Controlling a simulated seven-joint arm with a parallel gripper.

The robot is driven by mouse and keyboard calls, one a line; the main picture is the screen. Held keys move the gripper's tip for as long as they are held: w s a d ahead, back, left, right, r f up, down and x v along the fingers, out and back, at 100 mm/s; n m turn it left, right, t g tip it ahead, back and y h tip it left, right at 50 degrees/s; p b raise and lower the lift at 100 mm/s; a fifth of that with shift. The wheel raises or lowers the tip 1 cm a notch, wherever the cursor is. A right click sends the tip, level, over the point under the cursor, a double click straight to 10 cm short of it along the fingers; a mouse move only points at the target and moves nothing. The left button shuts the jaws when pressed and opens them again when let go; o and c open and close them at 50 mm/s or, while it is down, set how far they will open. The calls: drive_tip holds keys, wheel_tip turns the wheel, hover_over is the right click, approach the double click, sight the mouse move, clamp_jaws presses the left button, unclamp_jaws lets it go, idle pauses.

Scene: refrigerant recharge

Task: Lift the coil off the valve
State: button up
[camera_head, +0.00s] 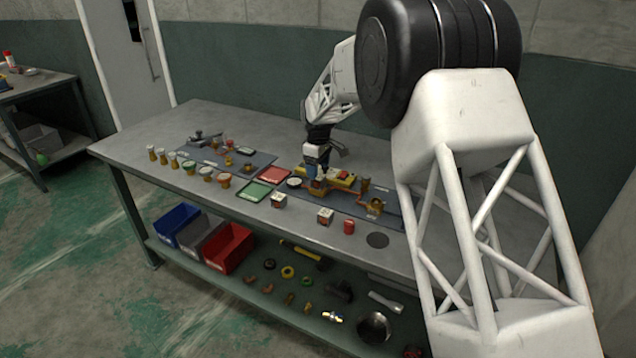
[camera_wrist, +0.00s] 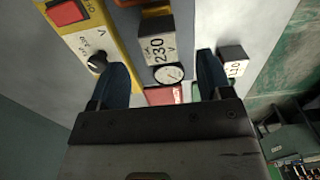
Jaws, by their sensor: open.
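In the wrist view, a dark block with a pale face marked 230 (camera_wrist: 158,48), apparently the coil, shows between and beyond my gripper's (camera_wrist: 160,68) two blue fingers. The fingers are apart, one on each side of it, and I cannot tell whether either touches it. Orange-brass metal (camera_wrist: 157,12), apparently the valve, shows just behind the block. In the head view, my gripper (camera_head: 317,166) points down over the brass valve assembly (camera_head: 319,187). The coil is hidden there or too small to tell.
A yellow box with a red switch and black knob (camera_wrist: 88,42) is close to the left finger. Another labelled block (camera_wrist: 233,60) is beyond the right finger. Red (camera_head: 275,175) and green (camera_head: 254,191) trays lie left of the valve. Several brass fittings stand further left.

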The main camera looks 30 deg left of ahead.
sight(318, 182)
drive_tip(key=shift+f, duration=2.6)
drive_tip(key=c, duration=1)
drive_tip(key=shift+r, duration=0.15)
